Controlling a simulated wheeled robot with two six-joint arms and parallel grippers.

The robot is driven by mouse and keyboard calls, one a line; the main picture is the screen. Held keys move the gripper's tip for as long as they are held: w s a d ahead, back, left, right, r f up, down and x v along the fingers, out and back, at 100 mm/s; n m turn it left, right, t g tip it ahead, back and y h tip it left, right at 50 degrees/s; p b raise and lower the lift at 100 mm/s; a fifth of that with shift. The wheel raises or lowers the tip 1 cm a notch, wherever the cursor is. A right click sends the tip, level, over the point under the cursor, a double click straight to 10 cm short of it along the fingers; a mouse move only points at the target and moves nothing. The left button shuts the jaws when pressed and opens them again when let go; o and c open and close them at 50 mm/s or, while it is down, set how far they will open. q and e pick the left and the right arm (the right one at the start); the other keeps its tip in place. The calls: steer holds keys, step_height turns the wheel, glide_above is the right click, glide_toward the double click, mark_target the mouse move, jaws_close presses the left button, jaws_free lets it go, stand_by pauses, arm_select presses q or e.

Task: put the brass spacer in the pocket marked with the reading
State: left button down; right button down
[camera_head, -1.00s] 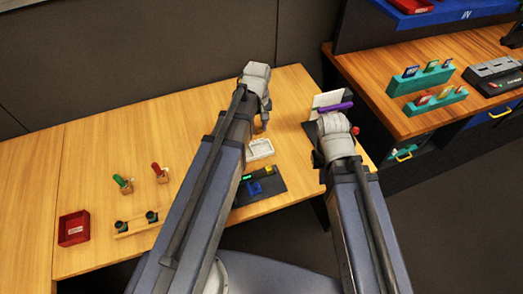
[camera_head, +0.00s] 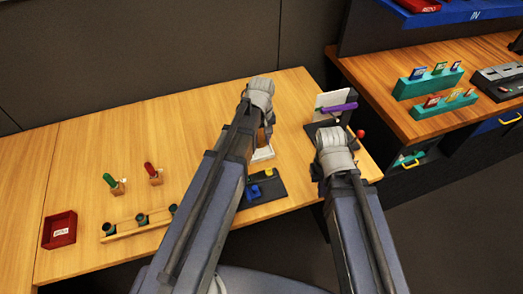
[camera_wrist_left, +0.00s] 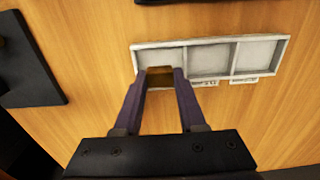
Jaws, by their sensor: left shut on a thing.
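My left gripper (camera_wrist_left: 160,80) is shut on the brass spacer (camera_wrist_left: 160,73), a dull gold-brown block between the fingertips in the left wrist view. The spacer overlaps the leftmost pocket of the white three-pocket tray (camera_wrist_left: 233,59); I cannot tell whether it is inside or just above. Small labels sit along the tray's near edge, too small to read. In the head view my left gripper (camera_head: 266,130) covers much of the tray (camera_head: 263,153). The panel's display is hidden behind my left arm.
A dark panel (camera_head: 270,190) with a blue part lies just in front of the tray. A stand with a white card (camera_head: 332,99) and a purple bar (camera_head: 339,107) is behind my right gripper. A red bin (camera_head: 60,231) and a wooden rack (camera_head: 126,230) are left. The table's back left is clear.

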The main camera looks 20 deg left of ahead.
mark_target(261, 142)
arm_select(q)
step_height(261, 142, down, 4)
steer(key=b, duration=0.3)
steer(key=shift+r+b, duration=0.2)
steer(key=shift+b, duration=0.15)
steer(key=shift+f, duration=0.15)
steer(key=c, duration=0.8)
jaws_free()
steer(key=shift+o, duration=0.2)
